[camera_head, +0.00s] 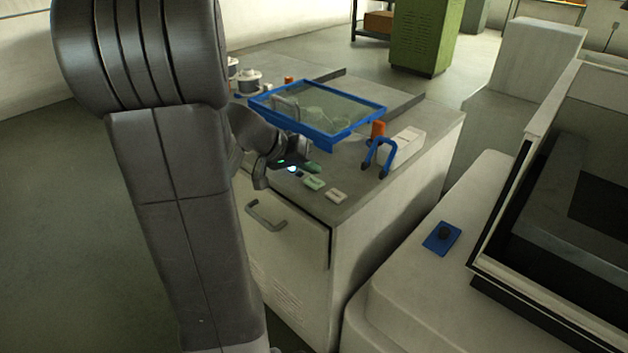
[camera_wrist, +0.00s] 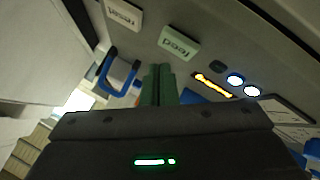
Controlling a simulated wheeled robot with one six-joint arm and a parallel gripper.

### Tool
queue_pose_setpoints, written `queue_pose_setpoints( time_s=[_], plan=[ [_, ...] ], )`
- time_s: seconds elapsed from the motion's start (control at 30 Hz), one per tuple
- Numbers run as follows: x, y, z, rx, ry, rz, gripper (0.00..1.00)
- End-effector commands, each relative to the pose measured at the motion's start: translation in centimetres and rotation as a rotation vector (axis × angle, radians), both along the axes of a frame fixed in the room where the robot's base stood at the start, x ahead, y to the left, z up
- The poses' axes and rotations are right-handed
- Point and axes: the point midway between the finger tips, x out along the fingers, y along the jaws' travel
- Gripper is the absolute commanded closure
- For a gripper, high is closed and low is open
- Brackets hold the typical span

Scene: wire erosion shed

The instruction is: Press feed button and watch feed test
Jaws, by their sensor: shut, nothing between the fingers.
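The pale green feed button (camera_head: 314,183) is on the front of the grey cabinet top; its label reads upside down in the wrist view (camera_wrist: 180,43). My gripper (camera_head: 314,168) is shut and empty, pointing at the panel just behind the feed button. In the wrist view its green fingers (camera_wrist: 160,68) are together, with their tips just short of the feed button's edge. A gap shows there, but I cannot tell their height above the panel. A lit yellow-orange bar (camera_wrist: 212,85) and two glowing round lamps (camera_wrist: 236,79) are beside the feed button.
A white reset button (camera_wrist: 124,14) is next to the feed button. A blue-framed clear cover (camera_head: 335,135) stands over the cabinet top behind my gripper. A blue handle-shaped piece (camera_head: 378,157) and an orange part (camera_head: 378,129) are to the right. A drawer handle (camera_head: 264,215) is below.

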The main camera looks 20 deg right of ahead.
Motion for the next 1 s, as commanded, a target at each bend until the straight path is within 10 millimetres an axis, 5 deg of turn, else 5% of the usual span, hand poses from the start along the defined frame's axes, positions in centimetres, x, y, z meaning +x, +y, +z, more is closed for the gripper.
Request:
queue_pose_setpoints(
  time_s=[0.4,1.0],
  plan=[
    [0.0,0.0,4.3,0.000,-0.002,0.000,1.00],
    [0.0,0.0,4.4,0.000,0.000,0.000,1.00]
  ],
)
